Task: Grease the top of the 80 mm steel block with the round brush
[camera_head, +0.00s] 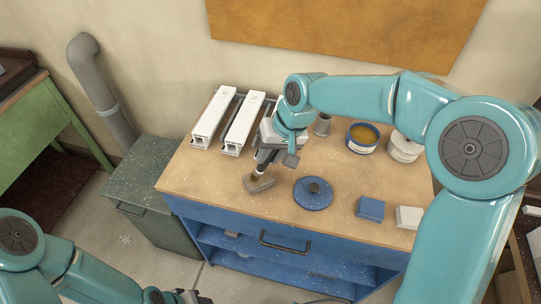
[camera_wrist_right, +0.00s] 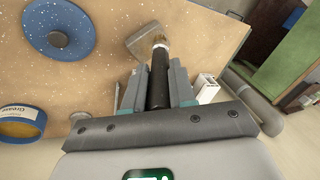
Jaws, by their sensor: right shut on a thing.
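My right gripper (camera_head: 265,157) is over the bench. It is shut on the round brush, which has a black handle (camera_wrist_right: 158,82) and pale brown bristles (camera_wrist_right: 159,42) pointing away from the jaws. The grey steel block (camera_head: 260,184) lies on the bench top just beyond the brush tip; it also shows in the right wrist view (camera_wrist_right: 138,44). The bristles overlap the block's edge in the wrist view; I cannot tell whether they touch it. The open grease tin (camera_head: 363,138) has a blue rim and yellowish contents. My left gripper (camera_head: 188,297) is partly cut off at the bottom edge.
A blue round lid with a knob (camera_head: 313,194) lies right of the block. A blue block (camera_head: 370,208) and a white block (camera_head: 408,217) lie near the front right. Two white profiles (camera_head: 213,118) lie back left. A white tin (camera_head: 403,148) stands back right.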

